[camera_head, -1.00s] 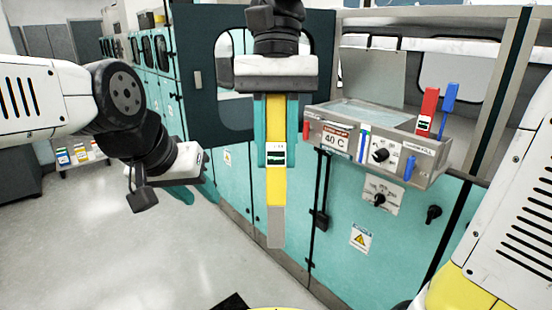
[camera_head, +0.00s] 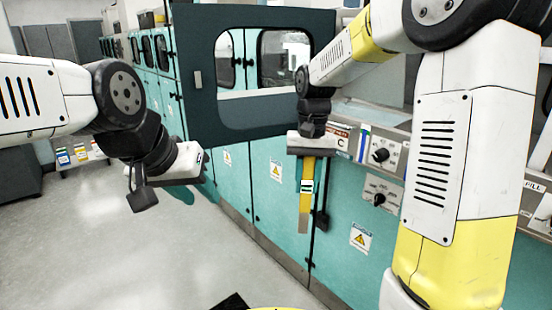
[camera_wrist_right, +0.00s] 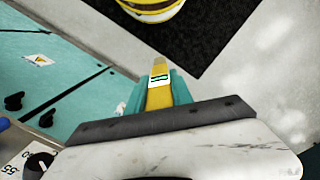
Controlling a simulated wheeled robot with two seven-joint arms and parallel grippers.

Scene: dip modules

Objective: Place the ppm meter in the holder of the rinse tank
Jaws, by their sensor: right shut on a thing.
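The ppm meter (camera_head: 304,205) is yellow with a grey lower end and a small white label. It hangs upright from my right gripper (camera_head: 308,178), whose teal fingers are shut on its upper part. The right wrist view also shows the meter (camera_wrist_right: 159,71) between the teal fingers (camera_wrist_right: 158,90). A grey metal tank (camera_head: 398,142) with a knob and labels stands right of the meter. My right arm hides its right part, and the gripper overlaps its left edge, so I cannot make out a holder. My left gripper (camera_head: 187,168) is at left, apart from the meter; its fingers are unclear.
Teal cabinets (camera_head: 275,210) with knobs and warning signs run below the tank. A dark door (camera_head: 205,110) with a window stands open behind. Coloured packets (camera_head: 80,155) lie on a low shelf at far left. The grey floor (camera_head: 130,260) is clear.

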